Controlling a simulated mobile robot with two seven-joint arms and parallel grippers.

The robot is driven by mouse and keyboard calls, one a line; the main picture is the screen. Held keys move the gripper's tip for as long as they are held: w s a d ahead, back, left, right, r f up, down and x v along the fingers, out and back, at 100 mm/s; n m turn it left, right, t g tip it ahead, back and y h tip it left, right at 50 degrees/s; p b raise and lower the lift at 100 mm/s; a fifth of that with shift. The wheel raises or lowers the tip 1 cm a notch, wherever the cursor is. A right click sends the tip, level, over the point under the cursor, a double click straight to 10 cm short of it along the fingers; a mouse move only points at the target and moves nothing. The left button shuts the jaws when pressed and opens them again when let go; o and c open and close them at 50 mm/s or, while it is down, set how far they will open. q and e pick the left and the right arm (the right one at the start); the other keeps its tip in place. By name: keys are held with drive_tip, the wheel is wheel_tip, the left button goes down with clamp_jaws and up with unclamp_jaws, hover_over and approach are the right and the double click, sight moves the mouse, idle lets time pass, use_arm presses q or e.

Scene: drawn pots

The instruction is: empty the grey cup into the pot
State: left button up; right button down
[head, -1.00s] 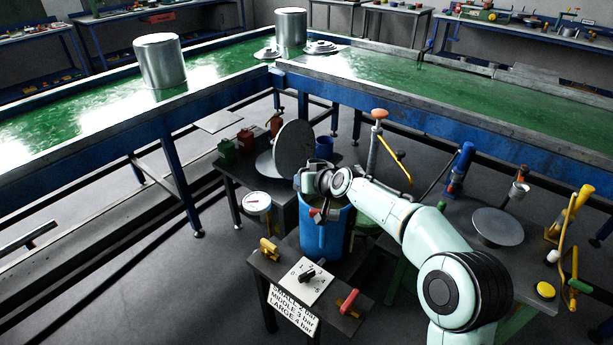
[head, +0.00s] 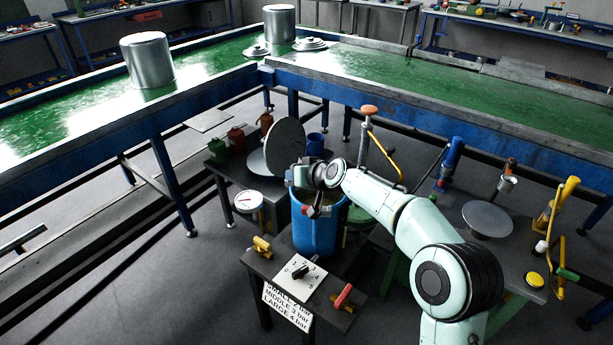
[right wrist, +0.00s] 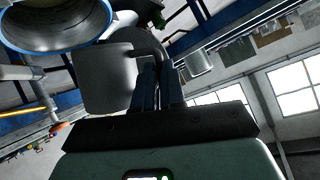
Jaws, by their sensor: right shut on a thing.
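The blue pot (head: 317,238) stands upright among the low tables, its mouth partly covered by my right arm's end. My right gripper (head: 316,203) is over that mouth. In the right wrist view its fingers (right wrist: 157,75) are shut on the dark handle of the grey cup (right wrist: 108,80). The cup's body is beside the fingers, close to the pot's round opening (right wrist: 55,25) in that picture. The cup's inside does not show, and I cannot make the cup out clearly in the head view. My left gripper is not in view.
A round dark lid (head: 286,146) stands tilted behind the pot. A control table with a dial (head: 300,278) is in front, a gauge (head: 249,201) to the left. A table with a grey disc (head: 487,219) and yellow tools is right. Silver pots (head: 148,60) stand on the green conveyor.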

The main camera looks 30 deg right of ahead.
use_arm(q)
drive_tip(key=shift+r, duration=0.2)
use_arm(e)
drive_tip(key=shift+d+r, duration=0.1)
drive_tip(key=shift+r, duration=0.1)
use_arm(q)
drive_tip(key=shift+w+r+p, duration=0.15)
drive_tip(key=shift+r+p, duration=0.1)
drive_tip(key=shift+p, duration=0.15)
use_arm(e)
drive_tip(key=shift+r, duration=0.2)
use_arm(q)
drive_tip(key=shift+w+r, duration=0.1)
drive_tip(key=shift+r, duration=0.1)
use_arm(e)
drive_tip(key=shift+d+r+m+y, duration=0.1)
drive_tip(key=shift+r+m+y, duration=0.1)
drive_tip(key=shift+m+y, duration=0.1)
use_arm(q)
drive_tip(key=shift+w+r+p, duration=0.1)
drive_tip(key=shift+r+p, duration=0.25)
drive_tip(key=shift+p, duration=0.2)
use_arm(e)
drive_tip(key=shift+w+r+g, duration=0.1)
drive_tip(key=shift+r+g, duration=0.1)
drive_tip(key=shift+g, duration=0.1)
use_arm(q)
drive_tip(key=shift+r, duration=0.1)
use_arm(e)
drive_tip(key=shift+r, duration=0.15)
